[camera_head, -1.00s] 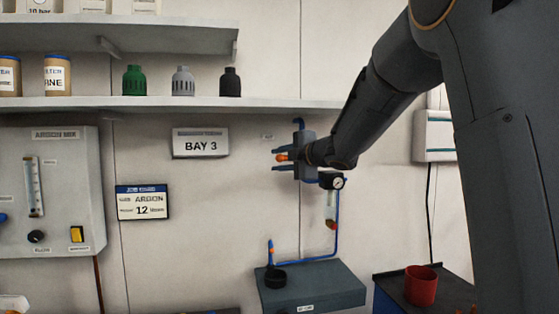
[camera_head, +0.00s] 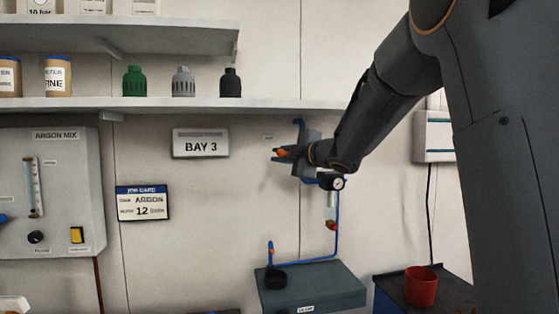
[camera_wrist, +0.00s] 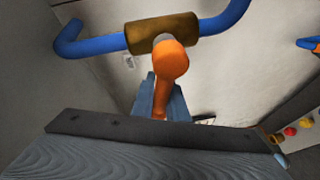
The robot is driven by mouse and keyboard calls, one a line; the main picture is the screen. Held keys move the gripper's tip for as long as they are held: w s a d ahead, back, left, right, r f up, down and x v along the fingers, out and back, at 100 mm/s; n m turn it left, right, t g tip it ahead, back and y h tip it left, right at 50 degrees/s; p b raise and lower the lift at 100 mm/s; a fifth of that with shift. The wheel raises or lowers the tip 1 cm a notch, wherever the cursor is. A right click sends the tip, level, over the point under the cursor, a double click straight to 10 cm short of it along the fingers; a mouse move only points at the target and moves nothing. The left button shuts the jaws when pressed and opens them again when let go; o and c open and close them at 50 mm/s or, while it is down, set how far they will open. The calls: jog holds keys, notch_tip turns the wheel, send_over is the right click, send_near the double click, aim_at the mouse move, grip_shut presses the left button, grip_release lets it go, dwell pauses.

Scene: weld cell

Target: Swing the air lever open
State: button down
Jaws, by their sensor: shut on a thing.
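The air lever is orange (camera_wrist: 172,66) and joins a brass valve body (camera_wrist: 163,33) on a blue pipe (camera_wrist: 92,45) in the wrist view. My gripper (camera_wrist: 160,98) is shut on the lever, its fingers at the lower part of the handle. In the head view my gripper (camera_head: 287,153) is by the wall right of the BAY 3 sign, tilted, with the lever's orange tip (camera_head: 280,152) showing at its fingertips. My gripper and wrist hide the valve body there.
A shelf (camera_head: 180,104) with several bottle-like items runs above and left. A gauge (camera_head: 338,183) with a clear filter bowl hangs just below my wrist. A grey box (camera_head: 312,287) and a red cup (camera_head: 421,287) are lower down.

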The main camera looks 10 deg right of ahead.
jog(key=shift+d+r+m+t+b, duration=0.5)
jog(key=shift+r+m+t, duration=0.25)
jog(key=shift+m, duration=0.8)
jog(key=shift+d+r+m+t+b, duration=0.6)
jog(key=shift+r+m, duration=0.3)
jog(key=shift+m, duration=0.6)
jog(key=shift+d+r+m+t+b, duration=0.45)
jog(key=shift+r+m+t, duration=0.3)
jog(key=shift+m, duration=0.8)
jog(key=shift+r, duration=0.1)
jog(key=c, duration=1.7)
grip_release()
jog(key=shift+c, duration=0.2)
